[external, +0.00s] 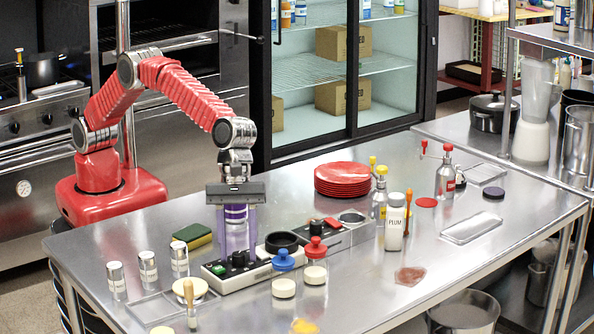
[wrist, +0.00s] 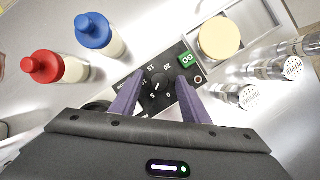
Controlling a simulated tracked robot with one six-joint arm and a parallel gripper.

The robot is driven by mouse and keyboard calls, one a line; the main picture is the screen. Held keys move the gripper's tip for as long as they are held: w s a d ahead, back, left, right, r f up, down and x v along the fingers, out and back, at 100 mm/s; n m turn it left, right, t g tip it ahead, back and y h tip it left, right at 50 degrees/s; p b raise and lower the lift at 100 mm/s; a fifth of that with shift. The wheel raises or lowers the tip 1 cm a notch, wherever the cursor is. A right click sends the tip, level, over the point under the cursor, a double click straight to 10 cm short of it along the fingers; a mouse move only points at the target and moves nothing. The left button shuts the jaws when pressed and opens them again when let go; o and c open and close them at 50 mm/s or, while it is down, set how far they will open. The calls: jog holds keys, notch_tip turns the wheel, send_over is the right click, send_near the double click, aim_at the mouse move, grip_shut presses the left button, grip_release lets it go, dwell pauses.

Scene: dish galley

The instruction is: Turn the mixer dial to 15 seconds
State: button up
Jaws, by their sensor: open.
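The mixer dial (wrist: 157,84) is a small black knob on a black panel (wrist: 174,78) with white numbers from 0 to 20 around it. A pale mark shows on the knob, but I cannot tell exactly which number it points at. In the external view the mixer base (external: 262,274) is a long light unit with a black top, and the dial (external: 239,259) is partly behind my fingers. My gripper (external: 238,243) points down over the dial with its purple fingers apart. In the wrist view my gripper (wrist: 159,82) has one finger on each side of the dial; contact is unclear.
Blue-capped (external: 283,275) and red-capped (external: 315,262) bottles stand near the mixer. Red plates (external: 343,180) are stacked behind. Free tabletop is at the front right.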

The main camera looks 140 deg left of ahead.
jog(key=shift+n, duration=0.5)
jog(key=shift+s+r+y, duration=0.1)
jog(key=shift+r+y, duration=0.2)
jog(key=shift+r, duration=0.05)
jog(key=v, duration=1.3)
jog(key=s+f+m, duration=0.5)
jog(key=s+m, duration=0.1)
jog(key=m, duration=0.4)
jog(key=s+r+m+g+y, duration=0.1)
jog(key=s+r+m, duration=0.1)
jog(key=s+m, duration=1.1)
jog(key=s, duration=0.6)
jog(key=shift+d+r, duration=0.25)
jog(key=shift+d, duration=0.05)
